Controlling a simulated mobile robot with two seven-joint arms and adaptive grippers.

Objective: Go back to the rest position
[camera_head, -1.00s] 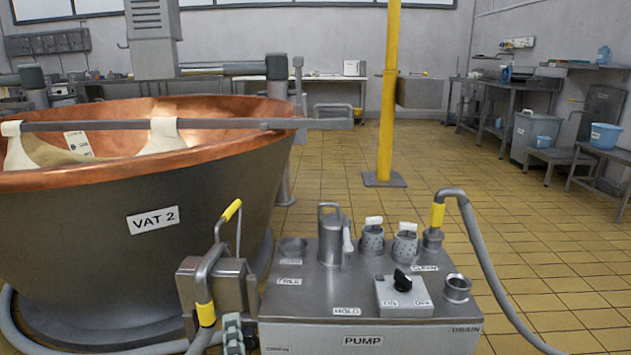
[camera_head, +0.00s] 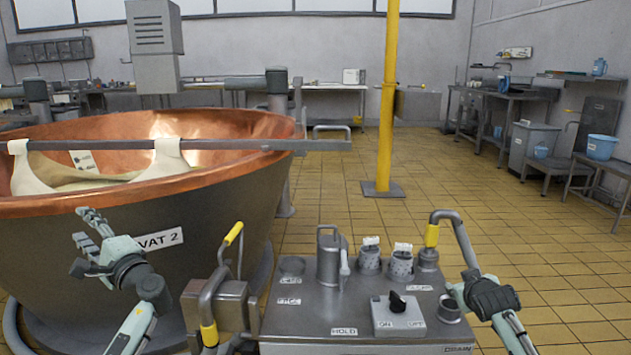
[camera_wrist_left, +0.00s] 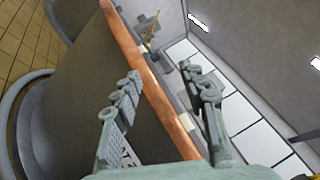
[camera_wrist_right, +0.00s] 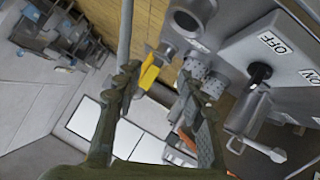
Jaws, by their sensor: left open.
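My left gripper (camera_head: 86,229) is in front of the dark side of the copper vat (camera_head: 225,185), near its VAT 2 label (camera_head: 160,239). Its fingers are spread and empty; they also show apart in the left wrist view (camera_wrist_left: 158,76). My right gripper (camera_head: 452,287) is at the right end of the steel pump unit (camera_head: 315,320), by the grey hose (camera_head: 465,242) with its yellow collar (camera_head: 432,236). In the right wrist view, its fingertips (camera_wrist_right: 158,78) are apart, with the yellow collar (camera_wrist_right: 150,72) showing between them. The hose's lower run is hidden behind my right arm.
A steel box with a yellow-gripped handle (camera_head: 233,233) stands between vat and pump. The pump top bears a switch (camera_head: 397,302), a steel jug (camera_head: 331,255) and perforated cups. A yellow post (camera_head: 387,110) rises behind. Tiled floor is open at the right.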

